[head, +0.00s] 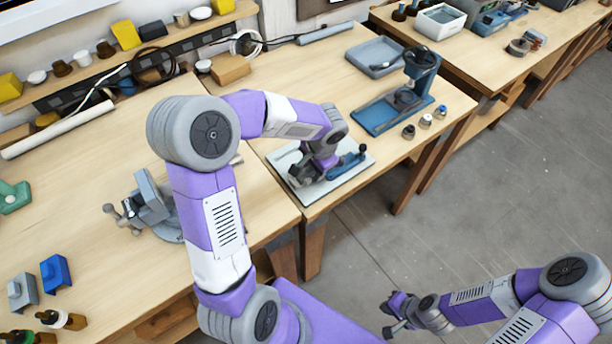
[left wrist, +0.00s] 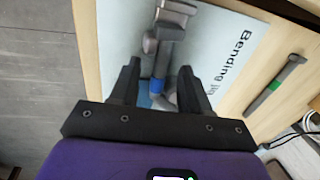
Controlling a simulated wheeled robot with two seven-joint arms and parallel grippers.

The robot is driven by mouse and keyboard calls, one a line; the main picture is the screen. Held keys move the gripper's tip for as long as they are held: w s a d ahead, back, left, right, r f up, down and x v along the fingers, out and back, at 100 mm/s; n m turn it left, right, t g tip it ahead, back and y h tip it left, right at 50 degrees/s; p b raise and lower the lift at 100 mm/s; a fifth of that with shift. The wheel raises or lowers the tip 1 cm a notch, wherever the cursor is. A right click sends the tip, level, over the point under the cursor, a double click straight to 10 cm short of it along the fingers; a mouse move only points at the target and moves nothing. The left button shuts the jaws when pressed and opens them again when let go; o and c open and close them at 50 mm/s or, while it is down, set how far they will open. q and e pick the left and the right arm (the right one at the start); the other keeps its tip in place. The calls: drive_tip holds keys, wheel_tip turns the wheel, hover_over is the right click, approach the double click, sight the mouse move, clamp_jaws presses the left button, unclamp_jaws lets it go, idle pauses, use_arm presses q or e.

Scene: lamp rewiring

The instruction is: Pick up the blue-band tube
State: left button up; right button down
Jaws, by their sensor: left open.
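The blue-band tube (left wrist: 157,86) shows in the left wrist view as a grey tube with a blue ring, among the grey parts of the bending jig (left wrist: 172,15). My left gripper (left wrist: 160,80) is open, with one finger on each side of the tube; I cannot tell whether they touch it. In the head view my left gripper (head: 303,176) is low over the pale mat (head: 318,194), beside the blue jig part (head: 346,165), and hides the tube. My right gripper (head: 397,315) hangs over the floor, away from the tables; its jaws are too small to read.
A tube with a green band (left wrist: 276,84) lies on the wood right of the mat in the left wrist view. A blue stand (head: 405,100), a grey tray (head: 375,57) and several small pots are behind. A vise (head: 152,205) stands left. The table edge is close to the mat.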

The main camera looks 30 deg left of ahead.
use_arm(q)
clamp_jaws()
drive_tip(key=shift+r, duration=0.15)
